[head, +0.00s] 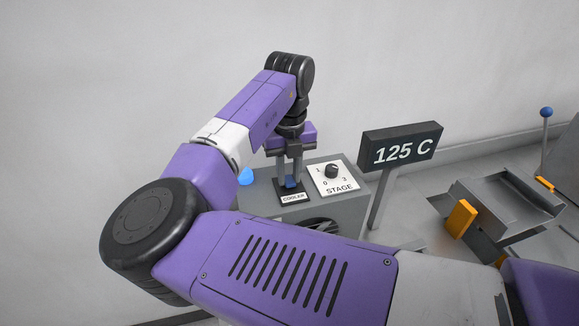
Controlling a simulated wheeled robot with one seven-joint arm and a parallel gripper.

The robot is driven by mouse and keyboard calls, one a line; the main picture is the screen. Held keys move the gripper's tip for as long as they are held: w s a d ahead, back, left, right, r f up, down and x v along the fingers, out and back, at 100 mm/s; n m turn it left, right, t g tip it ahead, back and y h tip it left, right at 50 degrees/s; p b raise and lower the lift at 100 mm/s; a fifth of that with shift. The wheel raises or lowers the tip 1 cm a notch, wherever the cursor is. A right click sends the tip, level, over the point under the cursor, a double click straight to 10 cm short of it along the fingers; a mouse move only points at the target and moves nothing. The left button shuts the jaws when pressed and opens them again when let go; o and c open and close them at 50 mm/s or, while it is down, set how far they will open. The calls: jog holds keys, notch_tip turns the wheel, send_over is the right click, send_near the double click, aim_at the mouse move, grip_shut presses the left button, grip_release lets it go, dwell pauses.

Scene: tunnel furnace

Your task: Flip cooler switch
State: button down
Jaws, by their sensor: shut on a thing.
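The cooler switch (291,182) is a small blue lever on a dark plate with a white COOLER label (293,198). It sits on top of a grey box (258,200) in the middle of the head view. My gripper (290,180) points straight down over it. The fingers are shut on the blue lever, one on each side. The fingers hide part of the lever, so I cannot tell its exact tilt.
A black STAGE knob (332,171) on a white plate sits just right of the switch. A blue dome (245,177) is at the left. A display (400,149) reads 125 C. A metal tray (505,205) with orange parts stands at the right.

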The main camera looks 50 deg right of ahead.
aim_at(289, 180)
dwell(0.4)
jog(key=c, duration=1.2)
grip_release()
notch_tip(289, 180, up, 8)
jog(key=b, duration=0.2)
jog(key=shift+f, duration=0.1)
